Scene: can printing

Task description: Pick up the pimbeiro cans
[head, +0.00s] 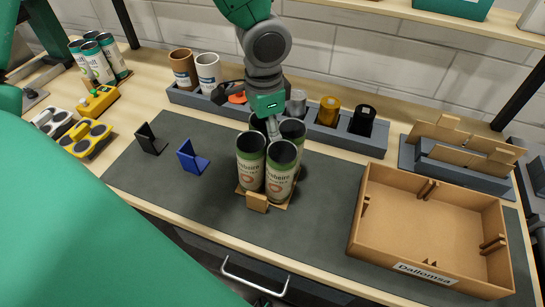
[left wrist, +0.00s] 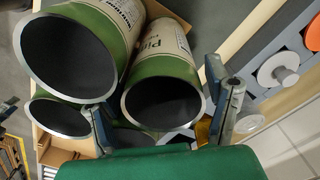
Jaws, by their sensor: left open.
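A group of pimbeiro cans, green and cream with open dark tops, stands upright on a small wooden tray (head: 257,202) on the dark mat. The front left can (head: 251,170) and front right can (head: 281,177) show best; a rear right can (head: 293,130) and another behind are partly hidden by my left gripper (head: 273,130). My left gripper points down over the group from behind. In the left wrist view its open fingers (left wrist: 168,122) stand apart, with the rim of one can (left wrist: 162,95) between them. Whether they touch it I cannot tell. My right gripper is not in view.
A grey rack (head: 345,142) with cups and coloured pieces runs behind. A cardboard box (head: 430,225) stands at right, beside a divider holder (head: 455,165). Black (head: 150,138) and blue (head: 190,158) brackets stand left. More similar cans (head: 97,62) stand far left.

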